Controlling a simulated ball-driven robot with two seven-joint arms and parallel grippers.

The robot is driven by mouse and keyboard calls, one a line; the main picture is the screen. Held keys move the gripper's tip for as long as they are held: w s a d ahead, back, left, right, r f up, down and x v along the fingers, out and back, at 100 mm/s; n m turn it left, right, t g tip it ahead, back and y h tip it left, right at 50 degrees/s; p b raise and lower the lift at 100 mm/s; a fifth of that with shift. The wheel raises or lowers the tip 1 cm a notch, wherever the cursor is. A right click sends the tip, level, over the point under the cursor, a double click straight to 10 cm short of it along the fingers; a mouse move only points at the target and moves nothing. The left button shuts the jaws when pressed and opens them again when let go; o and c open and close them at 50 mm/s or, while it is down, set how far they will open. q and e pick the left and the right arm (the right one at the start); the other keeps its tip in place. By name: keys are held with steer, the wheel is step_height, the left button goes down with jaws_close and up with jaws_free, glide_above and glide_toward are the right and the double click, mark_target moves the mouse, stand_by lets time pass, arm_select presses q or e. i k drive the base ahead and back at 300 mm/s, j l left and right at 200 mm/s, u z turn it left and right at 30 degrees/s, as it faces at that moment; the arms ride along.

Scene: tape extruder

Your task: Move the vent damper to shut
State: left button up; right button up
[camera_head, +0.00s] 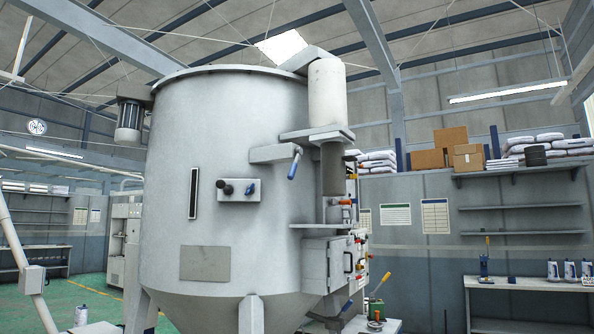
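A large grey tank (215,160) fills the middle of the view. A lever with a blue grip (294,165) hangs, tilted, from a bracket on the tank's upper right. Neither of my grippers is in view.
A grey control box (327,265) with red and yellow controls is on the tank's lower right, with levers below it. A white bench (528,284) with bottles stands at the right, under shelves. Green floor (95,302) shows at the lower left.

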mark_target(298, 151)
steer(key=i+j+u, duration=0.25)
steer(key=u, duration=0.15)
steer(key=i+j+u, duration=0.1)
steer(key=i+u, duration=0.65)
steer(key=i+z, duration=0.3)
steer(key=i, duration=0.15)
steer(key=i+j+z, duration=0.3)
steer(key=i, duration=0.15)
